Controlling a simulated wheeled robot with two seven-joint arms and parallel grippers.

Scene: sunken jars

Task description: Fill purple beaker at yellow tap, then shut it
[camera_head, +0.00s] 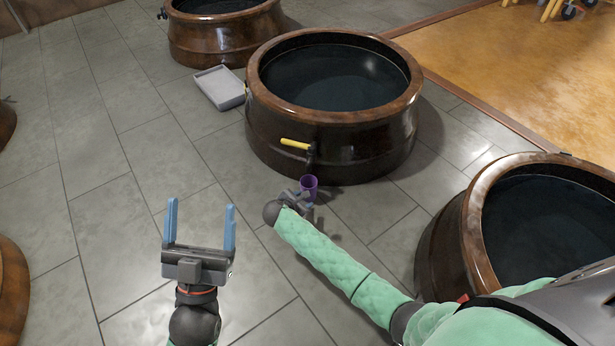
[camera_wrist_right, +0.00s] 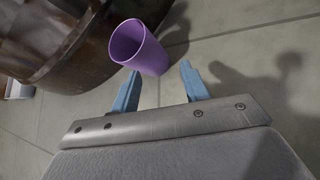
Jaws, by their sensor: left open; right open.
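The purple beaker (camera_head: 309,183) is under or close to the dark spout of the tap with the yellow handle (camera_head: 296,144), on the front of the middle jar. The yellow handle lies sideways; no stream of water can be made out. My right gripper (camera_head: 303,197) is open at the beaker. In the right wrist view the beaker (camera_wrist_right: 150,57) sits at the tips of my open right gripper (camera_wrist_right: 159,76), its base end between them; contact cannot be told. The beaker's inside looks empty there. My left gripper (camera_head: 201,208) is open and empty, left of the beaker.
The middle jar (camera_head: 335,115) is full of dark liquid. Other jars stand behind it (camera_head: 225,38) and at the right (camera_head: 455,240). A grey tray (camera_head: 220,88) lies on the floor left of the middle jar.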

